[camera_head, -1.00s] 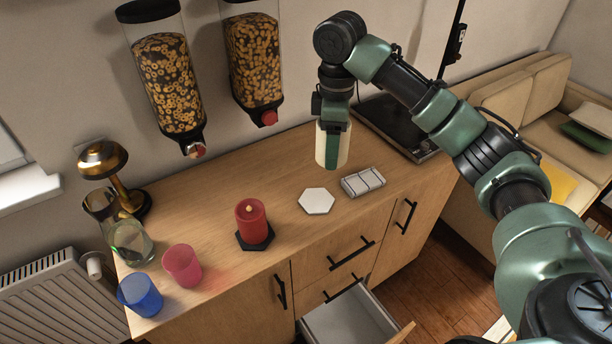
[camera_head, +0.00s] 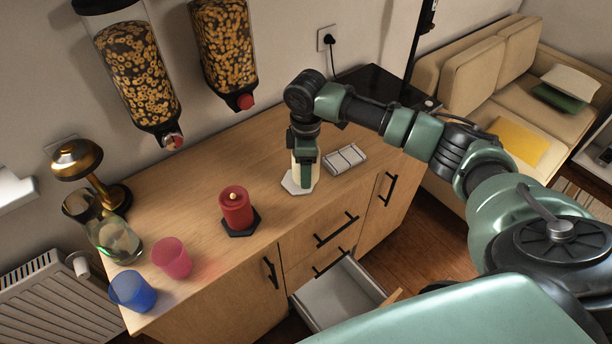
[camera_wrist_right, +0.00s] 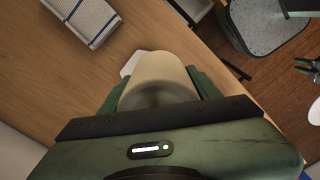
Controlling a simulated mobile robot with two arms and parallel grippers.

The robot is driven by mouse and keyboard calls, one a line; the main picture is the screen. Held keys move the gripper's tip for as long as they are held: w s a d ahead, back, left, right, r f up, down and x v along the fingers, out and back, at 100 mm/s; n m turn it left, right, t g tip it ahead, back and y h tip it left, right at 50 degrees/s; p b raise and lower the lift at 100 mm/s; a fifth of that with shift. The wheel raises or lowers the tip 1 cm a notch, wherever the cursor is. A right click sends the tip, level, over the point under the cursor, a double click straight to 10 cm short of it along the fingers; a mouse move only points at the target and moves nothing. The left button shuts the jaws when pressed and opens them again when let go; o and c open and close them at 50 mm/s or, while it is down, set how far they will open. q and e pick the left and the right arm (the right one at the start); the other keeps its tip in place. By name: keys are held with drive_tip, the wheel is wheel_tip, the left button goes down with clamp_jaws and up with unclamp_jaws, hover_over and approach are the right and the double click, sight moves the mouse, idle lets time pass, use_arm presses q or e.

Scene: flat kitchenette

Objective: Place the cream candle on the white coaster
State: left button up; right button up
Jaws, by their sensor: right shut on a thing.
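The cream candle (camera_head: 315,173) is upright between the fingers of my right gripper (camera_head: 304,174), which is shut on it. It also shows between the fingers in the right wrist view (camera_wrist_right: 158,72). The white coaster (camera_head: 288,187) is a hexagon on the wooden cabinet top. The candle stands over the coaster and hides much of it. I cannot tell whether the candle's base touches it. A corner of the coaster shows beside the candle in the right wrist view (camera_wrist_right: 128,67).
A red candle (camera_head: 236,206) stands on a black coaster (camera_head: 241,228) to the left. Pink (camera_head: 171,258) and blue (camera_head: 135,291) cups stand farther left. A drawer (camera_head: 340,297) is open below.

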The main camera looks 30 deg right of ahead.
drive_tip(key=shift+f, duration=2.05)
drive_tip(key=shift+f, duration=0.1)
drive_tip(key=o, duration=1.7)
wheel_tip(320, 180, up, 12)
drive_tip(key=shift+r+b, duration=0.15)
drive_tip(key=shift+b, duration=0.75)
